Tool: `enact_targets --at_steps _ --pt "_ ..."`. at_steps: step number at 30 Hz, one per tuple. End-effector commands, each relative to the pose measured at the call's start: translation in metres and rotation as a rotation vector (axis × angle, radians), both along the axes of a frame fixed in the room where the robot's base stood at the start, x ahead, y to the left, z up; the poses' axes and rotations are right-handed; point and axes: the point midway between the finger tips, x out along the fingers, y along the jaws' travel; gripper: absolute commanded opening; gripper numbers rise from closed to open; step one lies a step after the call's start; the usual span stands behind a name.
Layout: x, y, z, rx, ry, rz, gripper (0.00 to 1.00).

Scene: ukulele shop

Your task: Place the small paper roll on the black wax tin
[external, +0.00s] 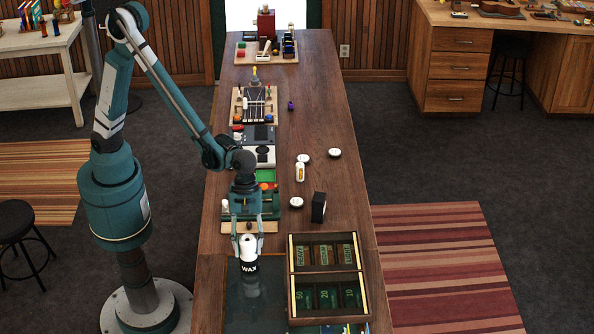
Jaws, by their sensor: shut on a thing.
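My gripper (248,246) points down over the near part of the long wooden counter, its fingers on both sides of a white round thing, which looks like the small paper roll (248,242). The black wax tin (249,267), with white "WAX" lettering, is upright directly below it, on a dark glossy surface. The roll appears lined up over the tin, at or just above its top. I cannot tell whether they touch, or whether the roll's weight rests on the tin. The fingers partly cover the roll.
A wooden tray with green labelled compartments (290,283) is close on the right. A black box (318,207), white round tins (334,153) and a small white-and-yellow container (300,172) stand farther back. Boards with small parts line the counter's left side. The right counter edge is mostly clear.

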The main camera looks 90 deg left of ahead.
Motion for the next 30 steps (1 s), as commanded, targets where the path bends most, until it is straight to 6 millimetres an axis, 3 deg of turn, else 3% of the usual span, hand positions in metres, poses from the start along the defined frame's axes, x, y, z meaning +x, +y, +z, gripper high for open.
enact_targets --at_steps 7,8,11,30 --pt "0.000 0.000 -0.004 0.000 0.000 0.000 0.22" --pt "0.000 0.000 -0.004 0.000 0.000 0.000 0.39" --pt "0.000 0.000 -0.003 0.000 0.000 0.000 0.52" --pt "0.000 0.003 0.007 0.000 0.000 0.000 0.52"
